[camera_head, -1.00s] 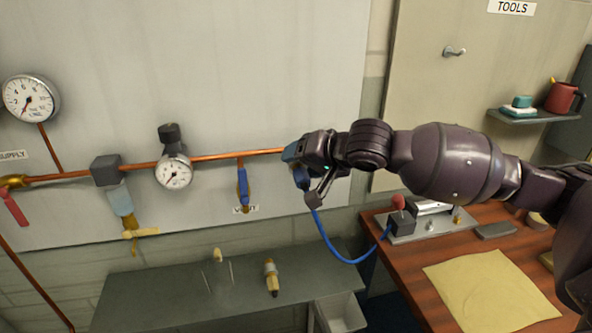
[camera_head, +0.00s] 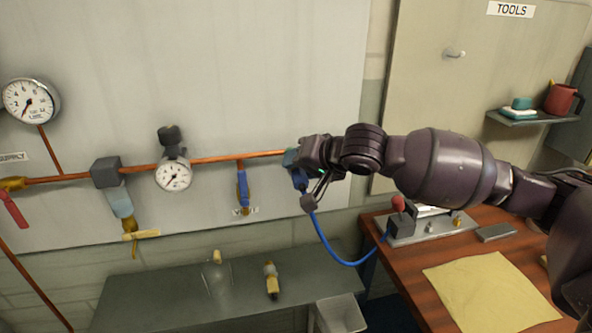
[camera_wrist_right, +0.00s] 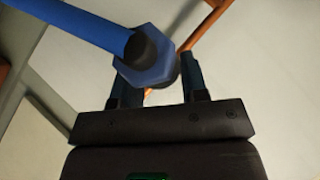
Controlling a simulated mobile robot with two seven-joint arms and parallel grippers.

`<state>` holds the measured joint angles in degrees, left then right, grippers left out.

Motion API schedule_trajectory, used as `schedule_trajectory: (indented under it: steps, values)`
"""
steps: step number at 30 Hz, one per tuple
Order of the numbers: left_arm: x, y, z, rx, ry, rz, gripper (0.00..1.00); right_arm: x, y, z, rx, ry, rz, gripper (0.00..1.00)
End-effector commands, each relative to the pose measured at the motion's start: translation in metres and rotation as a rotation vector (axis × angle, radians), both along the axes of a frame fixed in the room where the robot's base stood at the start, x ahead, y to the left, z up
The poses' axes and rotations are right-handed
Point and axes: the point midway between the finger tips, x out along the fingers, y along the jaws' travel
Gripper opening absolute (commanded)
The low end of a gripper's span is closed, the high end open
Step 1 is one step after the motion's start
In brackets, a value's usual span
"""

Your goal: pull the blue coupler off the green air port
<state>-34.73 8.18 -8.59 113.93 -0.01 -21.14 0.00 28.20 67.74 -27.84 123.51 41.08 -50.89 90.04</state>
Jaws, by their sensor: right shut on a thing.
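My right gripper (camera_head: 301,160) is at the right end of the copper pipe, in front of the wall panel. It is shut on the blue coupler (camera_head: 300,179), which shows partly below the fingers with its blue hose hanging down. In the right wrist view the coupler's blue hex body (camera_wrist_right: 147,66) and hose lie over the gap between the fingers (camera_wrist_right: 160,92). A teal block (camera_head: 290,158), seemingly the green air port, shows in part at the pipe end; the gripper hides the rest. I cannot tell whether coupler and port still touch. My left gripper is out of view.
The blue hose (camera_head: 336,256) runs to a device with a red knob (camera_head: 398,204) on the wooden bench (camera_head: 415,290). A blue-handled vent valve (camera_head: 242,188) hangs left of the gripper. A grey shelf (camera_head: 180,302) and bin (camera_head: 340,314) are below.

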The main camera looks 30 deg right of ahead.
Motion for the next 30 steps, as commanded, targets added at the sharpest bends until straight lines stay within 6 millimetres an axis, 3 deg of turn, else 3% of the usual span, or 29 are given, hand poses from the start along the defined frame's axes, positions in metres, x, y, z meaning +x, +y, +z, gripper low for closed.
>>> schedule_trajectory:
  steps: [30]
  values:
    - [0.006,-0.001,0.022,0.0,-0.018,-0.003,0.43,-0.032,0.008,0.001,0.001,0.0,0.001,0.12]
